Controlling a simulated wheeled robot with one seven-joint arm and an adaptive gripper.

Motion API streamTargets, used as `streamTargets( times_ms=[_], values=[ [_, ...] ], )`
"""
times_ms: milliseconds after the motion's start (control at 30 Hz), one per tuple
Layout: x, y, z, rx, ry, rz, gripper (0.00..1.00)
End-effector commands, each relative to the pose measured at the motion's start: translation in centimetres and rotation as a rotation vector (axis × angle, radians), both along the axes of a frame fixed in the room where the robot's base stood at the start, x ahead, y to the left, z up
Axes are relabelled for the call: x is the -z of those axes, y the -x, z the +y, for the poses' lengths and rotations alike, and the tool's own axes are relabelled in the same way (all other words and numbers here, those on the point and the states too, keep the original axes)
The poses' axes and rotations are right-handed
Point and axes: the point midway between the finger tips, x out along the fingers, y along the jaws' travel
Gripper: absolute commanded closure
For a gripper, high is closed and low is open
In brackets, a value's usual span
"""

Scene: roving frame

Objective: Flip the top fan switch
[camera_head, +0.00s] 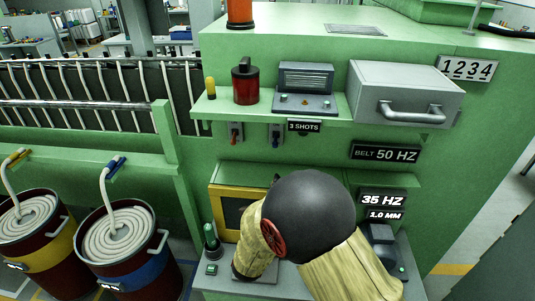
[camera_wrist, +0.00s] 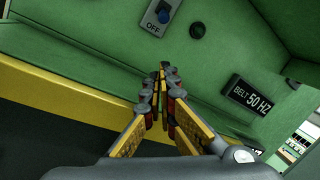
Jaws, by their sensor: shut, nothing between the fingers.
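No label reading "fan" can be made out, so I cannot tell which switch is the top fan switch. In the wrist view a blue switch (camera_wrist: 163,14) sits on a grey plate marked OFF, on the green panel near the top edge. The head view shows a blue switch (camera_head: 276,133) and a red switch (camera_head: 235,131) side by side under the shelf. My gripper (camera_wrist: 164,68) is shut and empty, with its fingertips below the OFF plate and apart from it. In the head view my arm hides most of the gripper.
A dark round knob (camera_wrist: 197,31) is right of the OFF plate. The green shelf (camera_head: 216,108) overhangs the switches. A yellow-framed window (camera_head: 226,205) is below them. The BELT 50 HZ sign (camera_head: 385,153) is at right.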

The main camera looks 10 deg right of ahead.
Motion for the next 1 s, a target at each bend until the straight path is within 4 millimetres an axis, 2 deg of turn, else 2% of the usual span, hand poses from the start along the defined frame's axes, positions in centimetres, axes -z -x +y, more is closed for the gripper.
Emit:
streamTargets(
  times_ms=[300,433,567,933,1000],
  values=[
    [0.0,-0.1,-0.1,0.001,-0.001,0.0,1.0],
    [-0.1,-0.8,-0.6,0.003,-0.002,-0.001,1.0],
    [-0.4,-2.4,-1.6,0.005,-0.002,-0.002,1.0],
    [-1.6,-8.6,-5.1,0.004,-0.003,-0.002,1.0],
    [-2.6,-8.6,-4.1,-0.002,-0.003,-0.005,1.0]
  ],
)
